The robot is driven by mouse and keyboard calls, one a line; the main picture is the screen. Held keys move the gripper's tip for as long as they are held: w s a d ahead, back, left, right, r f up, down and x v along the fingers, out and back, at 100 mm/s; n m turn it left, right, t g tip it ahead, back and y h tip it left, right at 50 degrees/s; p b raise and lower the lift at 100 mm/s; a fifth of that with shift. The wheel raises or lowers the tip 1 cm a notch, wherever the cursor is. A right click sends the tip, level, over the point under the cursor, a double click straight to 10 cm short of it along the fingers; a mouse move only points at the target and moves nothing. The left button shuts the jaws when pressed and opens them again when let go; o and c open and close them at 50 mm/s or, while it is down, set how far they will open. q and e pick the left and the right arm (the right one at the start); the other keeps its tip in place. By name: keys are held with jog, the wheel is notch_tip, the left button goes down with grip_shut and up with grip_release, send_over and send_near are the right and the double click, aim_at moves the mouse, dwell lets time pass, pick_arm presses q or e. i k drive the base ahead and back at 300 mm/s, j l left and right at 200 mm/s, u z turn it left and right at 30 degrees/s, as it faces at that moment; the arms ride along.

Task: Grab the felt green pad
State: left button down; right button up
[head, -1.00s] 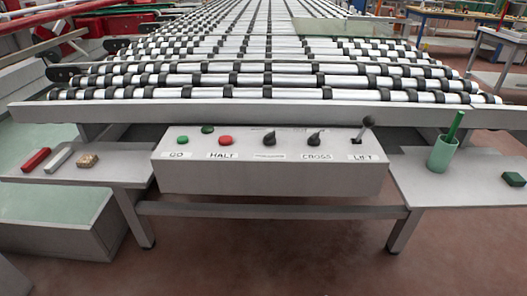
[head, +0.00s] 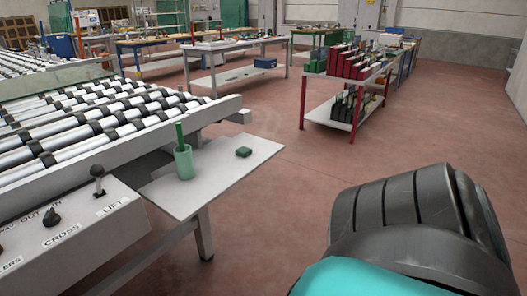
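The felt green pad (head: 243,152) is a small dark green block. It lies flat on the grey side shelf (head: 222,178) at the right end of the roller table, to the right of a green cup (head: 184,163) with a green stick (head: 179,134) standing in it. Nothing touches the pad. Neither of my grippers shows in the head view. A dark rounded link of my own arm fills the lower right, well apart from the shelf.
The control box (head: 72,232) with knobs and a LIFT lever (head: 98,183) stands left of the shelf. The roller conveyor (head: 85,125) runs behind it. A red-legged rack (head: 348,88) and workbenches (head: 236,48) stand farther back. The floor right of the shelf is clear.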

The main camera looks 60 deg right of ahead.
aim_at(243, 152)
jog(key=z, duration=0.45)
jog(key=l+z, duration=0.15)
jog(key=z, duration=0.7)
jog(key=l+z, duration=0.15)
jog(key=z, duration=0.3)
jog(key=i+l+u, duration=0.1)
jog(key=i+l, duration=0.25)
jog(key=i+l+u, duration=0.1)
jog(key=i+l, duration=0.2)
jog(key=l, duration=0.2)
jog(key=i+l+u, duration=0.1)
jog(key=i+l, duration=0.2)
jog(key=l, duration=0.2)
